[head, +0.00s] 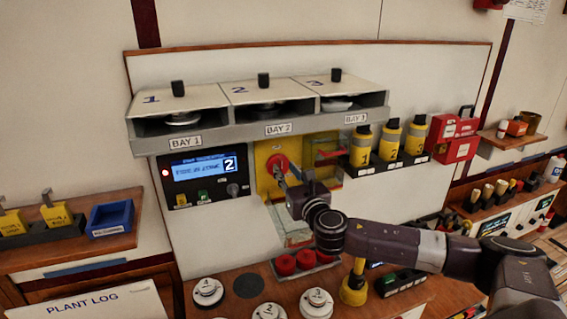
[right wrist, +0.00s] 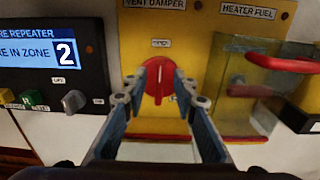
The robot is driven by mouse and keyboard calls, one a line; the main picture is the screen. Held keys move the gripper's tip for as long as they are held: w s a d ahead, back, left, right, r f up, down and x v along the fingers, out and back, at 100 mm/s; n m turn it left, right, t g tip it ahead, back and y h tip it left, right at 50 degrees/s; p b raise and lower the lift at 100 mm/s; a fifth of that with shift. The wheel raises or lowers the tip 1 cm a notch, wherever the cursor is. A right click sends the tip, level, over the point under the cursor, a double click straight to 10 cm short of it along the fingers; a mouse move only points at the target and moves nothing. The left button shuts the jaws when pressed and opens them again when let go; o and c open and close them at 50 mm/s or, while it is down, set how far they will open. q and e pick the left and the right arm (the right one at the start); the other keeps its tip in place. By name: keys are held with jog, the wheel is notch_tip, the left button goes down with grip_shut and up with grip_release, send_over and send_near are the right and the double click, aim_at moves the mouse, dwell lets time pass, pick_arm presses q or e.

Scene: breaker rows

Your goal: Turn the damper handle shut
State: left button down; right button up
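The damper handle (right wrist: 158,82) is a red round knob with an upright grip bar, on a yellow panel (right wrist: 195,50) labelled VENT DAMPER. A small OPEN label sits above the knob, and the bar points up toward it. It also shows in the head view as a red disc (head: 277,164) below the BAY 2 shelf. My right gripper (right wrist: 160,78) faces the knob with its two fingers apart, one on each side of the bar. A gap shows between the tips and the bar; contact cannot be made out. My left gripper is in neither view.
The fire repeater panel (head: 205,177) with display and knobs is left of the damper. A heater fuel box (right wrist: 245,85) with a red handle is close on the right. Bay shelves (head: 260,128) overhang above. Red caps (head: 285,265) stand below.

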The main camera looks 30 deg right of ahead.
jog(key=x, duration=0.2)
jog(key=shift+w+f, duration=0.15)
jog(key=shift+w, duration=0.15)
jog(key=shift+s, duration=0.1)
jog(key=shift+c, duration=0.2)
grip_shut()
